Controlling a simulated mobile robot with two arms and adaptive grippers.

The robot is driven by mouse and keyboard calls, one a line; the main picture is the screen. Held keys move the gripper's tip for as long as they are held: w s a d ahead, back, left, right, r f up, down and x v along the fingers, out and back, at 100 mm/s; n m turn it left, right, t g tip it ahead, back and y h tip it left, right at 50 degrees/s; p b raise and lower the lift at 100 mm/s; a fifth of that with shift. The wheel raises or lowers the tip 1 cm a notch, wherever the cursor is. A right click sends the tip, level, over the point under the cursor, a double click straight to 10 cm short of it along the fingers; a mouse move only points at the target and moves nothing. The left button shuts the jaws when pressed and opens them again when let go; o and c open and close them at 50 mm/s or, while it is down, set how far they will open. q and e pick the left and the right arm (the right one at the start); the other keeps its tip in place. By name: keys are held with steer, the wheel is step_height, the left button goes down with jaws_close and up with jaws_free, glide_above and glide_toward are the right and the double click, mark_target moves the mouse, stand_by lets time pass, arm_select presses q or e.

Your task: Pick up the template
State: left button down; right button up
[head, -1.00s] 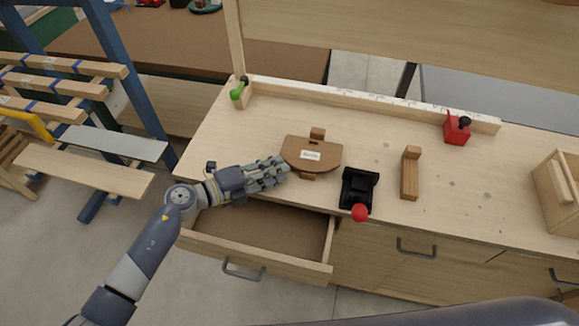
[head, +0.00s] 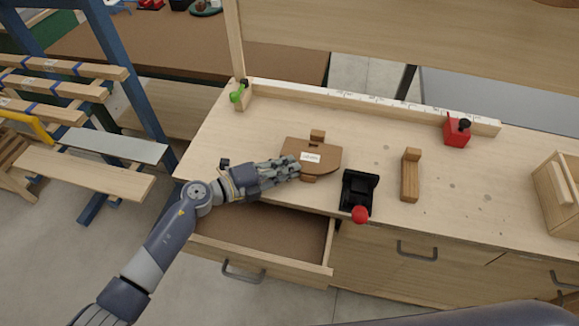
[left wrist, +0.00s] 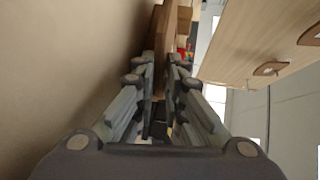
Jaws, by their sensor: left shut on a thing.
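The template (head: 325,158) is a flat brown board with a rounded right end, a white label and small wooden blocks at its far and near edges. It sits over the workbench top, left of the black clamp. In the left wrist view the fingers (left wrist: 160,65) close around the brown edge of the template (left wrist: 160,42). Whether the template is clear of the bench, I cannot tell. My right gripper is not in view.
A black toggle clamp (head: 357,188) with a red knob stands right of the template. An open drawer (head: 325,243) juts out below my left arm. A ruled fence (head: 350,98) runs along the back.

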arm_select(q)
steer(key=shift+r+p, duration=1.1)
steer(key=shift+p, duration=0.35)
steer(key=shift+s+f, duration=0.1)
steer(key=r+p+v, duration=0.2)
steer(key=p+v, duration=0.2)
steer(key=v, duration=1)
steer(key=shift+a+r, duration=0.2)
steer(key=shift+r, duration=0.05)
steer(key=shift+r, duration=0.1)
